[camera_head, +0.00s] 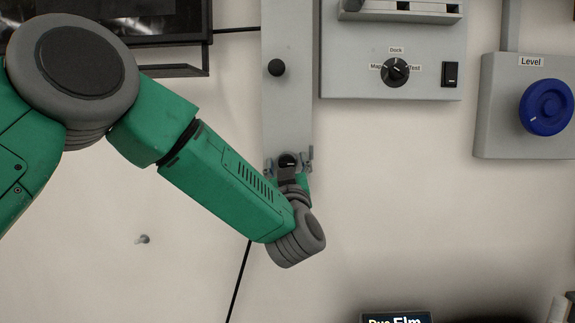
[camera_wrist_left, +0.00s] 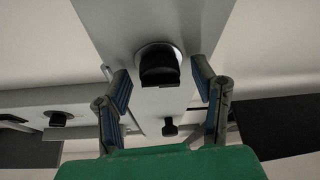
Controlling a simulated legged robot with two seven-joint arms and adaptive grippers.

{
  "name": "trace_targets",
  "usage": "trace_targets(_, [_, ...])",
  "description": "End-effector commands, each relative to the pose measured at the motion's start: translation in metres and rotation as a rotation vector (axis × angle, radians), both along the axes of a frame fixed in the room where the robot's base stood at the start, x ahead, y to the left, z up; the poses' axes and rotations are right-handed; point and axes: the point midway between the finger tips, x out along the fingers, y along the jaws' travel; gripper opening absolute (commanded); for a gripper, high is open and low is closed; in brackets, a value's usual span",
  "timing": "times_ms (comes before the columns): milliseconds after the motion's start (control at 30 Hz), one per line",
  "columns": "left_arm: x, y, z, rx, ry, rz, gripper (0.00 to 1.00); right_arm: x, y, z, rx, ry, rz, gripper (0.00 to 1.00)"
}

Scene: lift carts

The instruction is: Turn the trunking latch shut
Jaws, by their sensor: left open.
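The trunking (camera_head: 287,110) is a grey vertical strip on the wall. Its latch (camera_head: 288,161) is a black knob with a light mark near the strip's lower end. The latch also shows in the left wrist view (camera_wrist_left: 160,66) as a black grip on a light round base. My left gripper (camera_head: 290,157) is open, with one finger on each side of the latch. In the left wrist view my left gripper (camera_wrist_left: 162,85) shows gaps between both fingers and the latch. My right gripper is not in view.
A small black knob (camera_head: 276,67) sits higher on the trunking. A grey panel with a Dock dial (camera_head: 395,72) is to the right, and a Level box with a blue knob (camera_head: 546,107) lies further right. A dark screen (camera_head: 140,20) is upper left.

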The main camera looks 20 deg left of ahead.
Motion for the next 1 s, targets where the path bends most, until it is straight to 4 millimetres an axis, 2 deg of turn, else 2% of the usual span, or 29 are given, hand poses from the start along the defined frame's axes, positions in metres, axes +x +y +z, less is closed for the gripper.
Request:
trace_targets(33, [0.000,0.000,0.000,0.000,0.000,0.000,0.53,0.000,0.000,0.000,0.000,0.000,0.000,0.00])
trace_targets(167, [0.000,0.000,0.000,0.000,0.000,0.000,0.07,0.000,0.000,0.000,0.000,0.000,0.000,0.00])
trace_targets(200, [0.000,0.000,0.000,0.000,0.000,0.000,0.03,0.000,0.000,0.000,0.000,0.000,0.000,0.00])
trace_targets(633, [0.000,0.000,-0.002,-0.066,-0.019,0.000,0.04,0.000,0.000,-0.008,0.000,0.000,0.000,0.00])
trace_targets(1000, [0.000,0.000,-0.004,-0.345,-0.098,0.001,0.04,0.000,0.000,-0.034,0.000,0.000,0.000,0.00])
